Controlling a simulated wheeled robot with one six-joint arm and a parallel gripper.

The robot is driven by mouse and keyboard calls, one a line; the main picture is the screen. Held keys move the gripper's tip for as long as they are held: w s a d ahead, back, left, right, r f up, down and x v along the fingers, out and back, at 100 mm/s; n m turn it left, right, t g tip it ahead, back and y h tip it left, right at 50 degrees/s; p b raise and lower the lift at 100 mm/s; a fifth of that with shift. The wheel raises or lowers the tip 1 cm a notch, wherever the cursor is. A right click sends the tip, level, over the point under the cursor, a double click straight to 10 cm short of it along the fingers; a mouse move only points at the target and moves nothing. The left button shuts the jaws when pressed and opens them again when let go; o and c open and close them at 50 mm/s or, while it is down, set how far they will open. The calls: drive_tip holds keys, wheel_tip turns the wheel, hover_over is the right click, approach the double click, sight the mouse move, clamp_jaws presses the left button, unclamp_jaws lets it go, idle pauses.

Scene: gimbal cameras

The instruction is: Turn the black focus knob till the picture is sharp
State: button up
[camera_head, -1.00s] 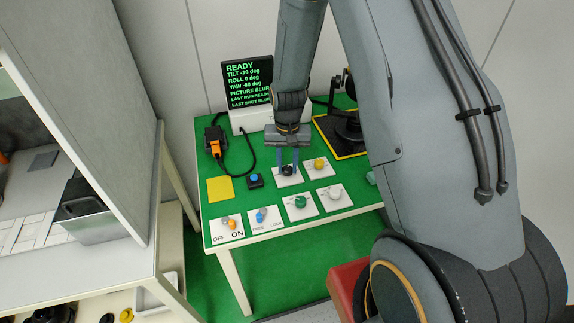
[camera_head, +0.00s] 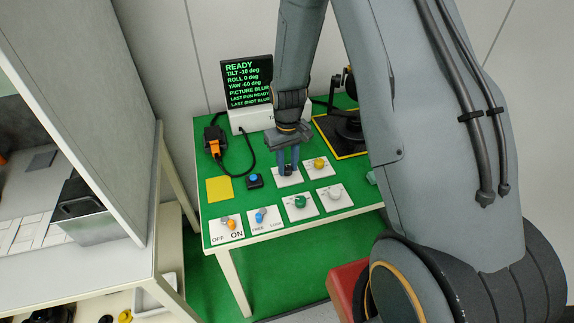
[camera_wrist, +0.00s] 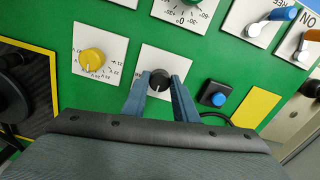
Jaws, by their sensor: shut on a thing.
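The black focus knob (camera_wrist: 160,80) stands on a white plate (camera_wrist: 176,58) on the green table. My gripper (camera_wrist: 161,88) is shut on the knob, with one blue-grey finger on each side of it. In the head view my gripper (camera_head: 288,168) comes down onto the knob from above, and its fingers hide most of the knob. The black screen (camera_head: 248,82) at the back of the table reads READY, tilt -10 deg, roll 0 deg, yaw -60 deg and PICTURE BLUR, with last shot also BLUR.
A yellow knob (camera_head: 319,163), green knob (camera_head: 300,201) and white knob (camera_head: 335,192) sit close by. A blue button (camera_head: 254,180), yellow square (camera_head: 219,189), orange switch (camera_head: 231,224) and blue switch (camera_head: 261,217) lie left. A black gimbal device (camera_head: 345,122) stands behind at right.

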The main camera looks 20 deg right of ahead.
sight(287, 168)
idle(0.4)
drive_tip(key=o, duration=1.1)
drive_tip(key=shift+c, duration=0.2)
drive_tip(key=shift+r, duration=0.1)
drive_tip(key=shift+r+b, duration=1.05)
drive_tip(key=shift+r, duration=2.8)
